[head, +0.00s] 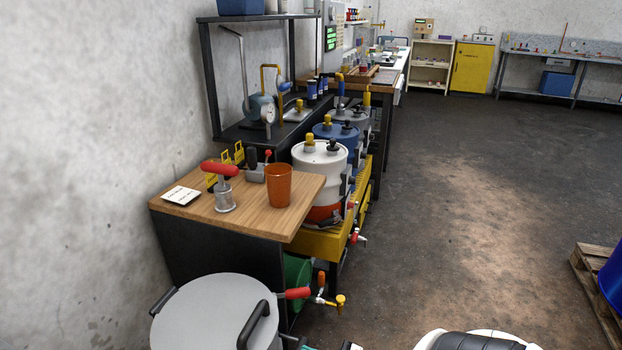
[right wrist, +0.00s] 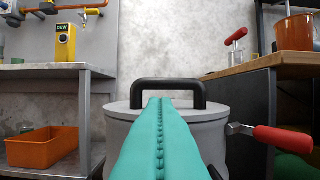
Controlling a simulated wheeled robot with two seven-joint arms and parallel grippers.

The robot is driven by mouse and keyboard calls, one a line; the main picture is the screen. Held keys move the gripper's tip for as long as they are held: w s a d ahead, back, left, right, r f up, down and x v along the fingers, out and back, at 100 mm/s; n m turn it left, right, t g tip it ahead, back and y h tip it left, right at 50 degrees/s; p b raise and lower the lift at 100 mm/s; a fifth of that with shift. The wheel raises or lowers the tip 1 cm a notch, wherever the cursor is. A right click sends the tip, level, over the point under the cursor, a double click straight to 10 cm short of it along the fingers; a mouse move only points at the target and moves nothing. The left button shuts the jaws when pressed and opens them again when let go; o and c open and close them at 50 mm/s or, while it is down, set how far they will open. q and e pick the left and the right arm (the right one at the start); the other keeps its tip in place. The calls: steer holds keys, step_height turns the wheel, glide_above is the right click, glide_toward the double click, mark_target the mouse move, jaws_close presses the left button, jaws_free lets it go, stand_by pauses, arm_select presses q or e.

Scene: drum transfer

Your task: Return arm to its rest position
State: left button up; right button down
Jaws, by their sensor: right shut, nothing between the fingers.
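My right gripper (right wrist: 158,105) shows in the right wrist view as two teal fingers pressed together with nothing between them. It points at a grey lidded drum (right wrist: 118,130) with a black handle (right wrist: 140,84) on its lid. The fingers overlap the drum and part of the handle in the picture; I cannot tell whether they touch. In the head view the drum's round grey lid (head: 205,305) is at the bottom left. Only a small teal piece shows at the bottom edge there, beside the drum. My left gripper is in neither view.
A wooden-topped bench (head: 240,210) holds an orange cup (head: 279,186) and a red-handled tool (head: 221,175). White and blue drums (head: 320,160) stand behind it on yellow stands. A red lever (right wrist: 285,138) sticks out beside the grey drum. The floor (head: 450,200) to the right is clear up to a pallet (head: 596,290).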

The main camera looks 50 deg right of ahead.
steer(key=shift+s+d+f, duration=0.1)
steer(key=shift+s, duration=0.1)
